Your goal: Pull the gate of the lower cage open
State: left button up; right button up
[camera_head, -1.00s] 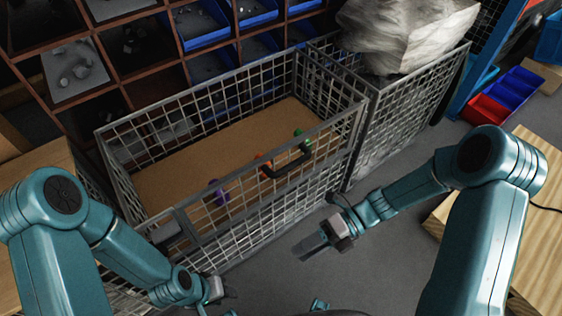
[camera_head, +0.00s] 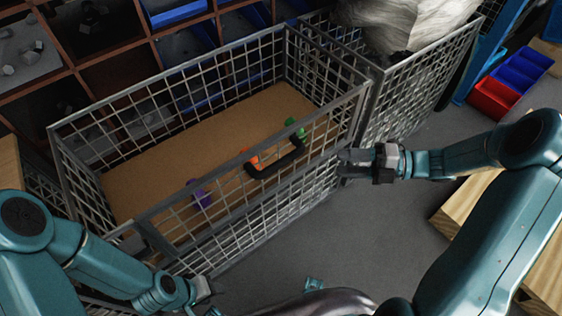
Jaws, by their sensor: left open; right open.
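The lower cage (camera_head: 68,185) is a grey wire-mesh box with a tan floor. Its gate (camera_head: 225,196) is the mesh front panel, and it stands upright along the near side. Through the mesh I see purple, orange and green items on the cage floor. My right gripper (camera_head: 350,162) is open and empty, at the right end of the gate, right of the handle and apart from it. My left gripper (camera_head: 212,296) is low in front of the gate; its fingers are small and partly hidden.
A second mesh cage (camera_head: 425,85) with a pale wrapped bundle (camera_head: 405,22) stands at the back right. Wooden shelving with blue bins (camera_head: 175,12) is behind. Red and blue bins (camera_head: 510,82) and a wooden pallet (camera_head: 470,200) are at right. Grey floor (camera_head: 300,240) is clear in front.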

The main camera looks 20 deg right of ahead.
aim_at(288, 163)
jog(key=b+x, duration=0.3)
jog(key=x, duration=1.3)
jog(key=shift+s, duration=0.15)
grip_shut()
